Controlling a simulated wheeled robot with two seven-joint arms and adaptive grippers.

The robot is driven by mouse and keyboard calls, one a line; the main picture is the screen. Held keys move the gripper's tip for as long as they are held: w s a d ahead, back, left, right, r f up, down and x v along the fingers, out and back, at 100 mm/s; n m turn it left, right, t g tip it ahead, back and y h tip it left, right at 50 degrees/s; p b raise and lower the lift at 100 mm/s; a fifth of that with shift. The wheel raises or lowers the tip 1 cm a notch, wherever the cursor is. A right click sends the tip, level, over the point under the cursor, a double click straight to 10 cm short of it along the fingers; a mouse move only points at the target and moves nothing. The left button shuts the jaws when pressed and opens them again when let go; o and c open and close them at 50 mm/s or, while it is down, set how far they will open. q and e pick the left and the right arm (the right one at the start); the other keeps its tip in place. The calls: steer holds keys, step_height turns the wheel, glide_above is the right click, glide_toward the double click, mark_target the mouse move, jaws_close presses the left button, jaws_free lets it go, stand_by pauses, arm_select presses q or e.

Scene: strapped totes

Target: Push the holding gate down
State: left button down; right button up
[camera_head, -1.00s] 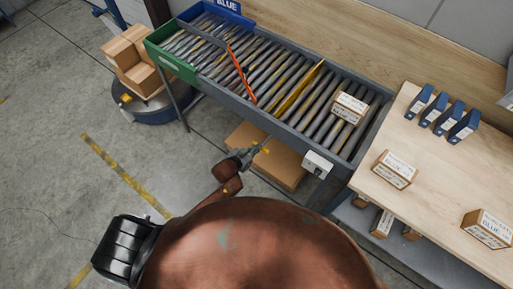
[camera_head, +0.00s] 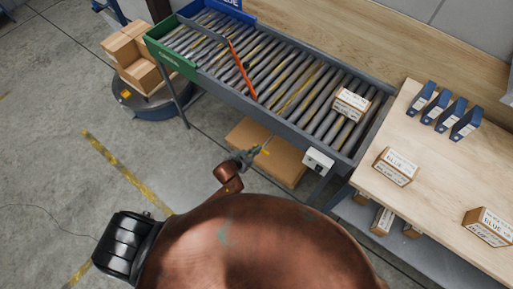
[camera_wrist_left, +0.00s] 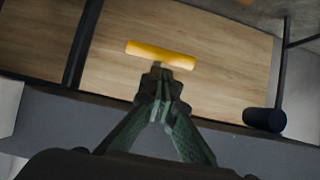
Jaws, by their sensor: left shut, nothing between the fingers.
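My left gripper (camera_head: 258,152) is below the conveyor's near side, shut and empty. Its fingertips are just behind a small yellow bar (camera_head: 265,152). In the left wrist view the same yellow bar (camera_wrist_left: 160,54) lies crosswise just beyond the shut left fingertips (camera_wrist_left: 162,78); I cannot tell whether they touch it. My right gripper is out of view.
A labelled box (camera_head: 351,104) sits on the rollers at the right. An orange bar (camera_head: 242,70) slants across the rollers. A control box (camera_head: 318,161) hangs on the near rail. The wooden table (camera_head: 430,165) at right holds boxes and blue binders.

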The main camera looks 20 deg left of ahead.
arm_select(q)
steer(key=w+r+p+v, duration=0.1)
steer(key=p+v, duration=0.1)
steer(key=v, duration=0.9)
steer(key=shift+s+r, duration=0.3)
steer(key=shift+r, duration=0.2)
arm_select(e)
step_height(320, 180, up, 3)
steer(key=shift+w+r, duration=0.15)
arm_select(q)
steer(key=shift+f, duration=0.15)
